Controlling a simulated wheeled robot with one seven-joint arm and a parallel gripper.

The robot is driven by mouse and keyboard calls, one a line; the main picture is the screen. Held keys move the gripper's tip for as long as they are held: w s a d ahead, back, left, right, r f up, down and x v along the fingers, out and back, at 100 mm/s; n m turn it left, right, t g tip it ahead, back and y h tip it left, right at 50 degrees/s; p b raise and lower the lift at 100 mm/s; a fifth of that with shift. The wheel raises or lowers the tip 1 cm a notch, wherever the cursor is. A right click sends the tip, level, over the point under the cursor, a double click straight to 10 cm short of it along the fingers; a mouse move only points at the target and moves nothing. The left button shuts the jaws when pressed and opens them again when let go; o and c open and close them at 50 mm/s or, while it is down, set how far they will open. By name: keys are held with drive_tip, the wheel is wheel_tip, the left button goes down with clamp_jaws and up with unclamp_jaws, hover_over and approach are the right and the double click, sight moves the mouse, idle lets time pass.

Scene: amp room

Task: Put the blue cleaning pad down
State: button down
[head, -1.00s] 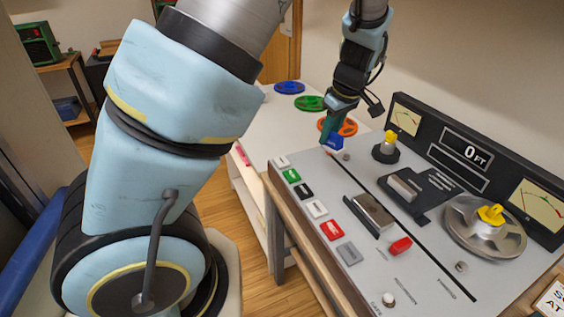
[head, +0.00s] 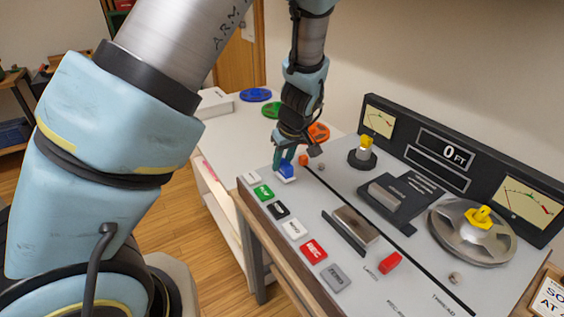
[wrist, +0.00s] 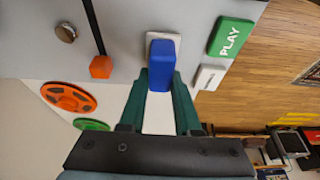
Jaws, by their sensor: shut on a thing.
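The blue cleaning pad (head: 287,169) is a small blue block with a white layer at its base. My gripper (head: 284,157) is shut on it, at the far left corner of the tape machine's grey top (head: 300,200). In the wrist view the pad (wrist: 163,62) sits between the two green fingertips of my gripper (wrist: 161,80), and its white edge shows. The pad is over or on the grey top, near the white button and the green PLAY button (wrist: 231,37). I cannot tell whether it touches the surface.
A small orange block (wrist: 101,67) and a metal knob (wrist: 66,32) are near the pad. A row of buttons runs along the front edge, with the red REC button (head: 314,249). Behind is a white table with a blue reel (head: 255,95) and an orange reel (head: 319,131).

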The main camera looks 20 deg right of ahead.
sight(291, 179)
drive_tip(key=shift+f, duration=0.45)
drive_tip(key=shift+f, duration=0.1)
drive_tip(key=c, duration=0.6)
unclamp_jaws()
drive_tip(key=a+b+v, duration=0.1)
drive_tip(key=b+v, duration=0.1)
drive_tip(key=v, duration=1)
drive_tip(key=s+a+m+g+h, duration=0.1)
drive_tip(key=a+m+g, duration=0.1)
drive_tip(key=a, duration=2.7)
drive_tip(key=shift+a+f+m, duration=0.25)
drive_tip(key=shift+a+m, duration=0.15)
drive_tip(key=shift+m, duration=0.2)
